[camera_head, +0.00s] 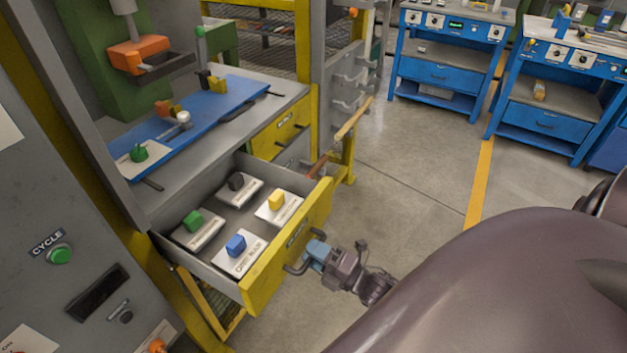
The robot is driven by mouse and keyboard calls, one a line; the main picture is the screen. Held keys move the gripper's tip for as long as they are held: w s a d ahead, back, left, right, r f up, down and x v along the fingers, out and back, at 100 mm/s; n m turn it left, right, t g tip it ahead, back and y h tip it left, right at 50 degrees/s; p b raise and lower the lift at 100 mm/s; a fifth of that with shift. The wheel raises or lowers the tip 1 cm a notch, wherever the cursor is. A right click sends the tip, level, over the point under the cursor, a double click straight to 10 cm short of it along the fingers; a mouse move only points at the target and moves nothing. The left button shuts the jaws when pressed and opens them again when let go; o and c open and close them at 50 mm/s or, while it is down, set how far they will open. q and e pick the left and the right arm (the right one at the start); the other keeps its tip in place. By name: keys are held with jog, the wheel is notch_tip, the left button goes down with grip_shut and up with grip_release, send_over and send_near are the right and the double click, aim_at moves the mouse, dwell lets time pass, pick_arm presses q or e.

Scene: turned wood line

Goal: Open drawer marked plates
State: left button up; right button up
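A drawer with a yellow front (268,274) is pulled well out of the grey and yellow machine bench. Its label (296,233) is too small to read. Inside lie white plates with a green (193,221), a black (236,181), a yellow (277,200) and a blue (236,244) block on them. A dark bar handle (296,266) is on the drawer front. My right gripper (315,252), with bluish fingers, is at the handle and appears shut on it; the fingertips are partly hidden. My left gripper is not in view.
Another yellow drawer front (280,127) sits shut farther back along the bench. A blue board (190,122) with fixtures lies on the bench top. Blue workbenches (440,75) stand at the back right. The floor (410,180) between is clear.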

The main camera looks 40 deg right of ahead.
jog(key=v, duration=1)
jog(key=shift+s+b, duration=0.3)
jog(key=shift+d, duration=0.1)
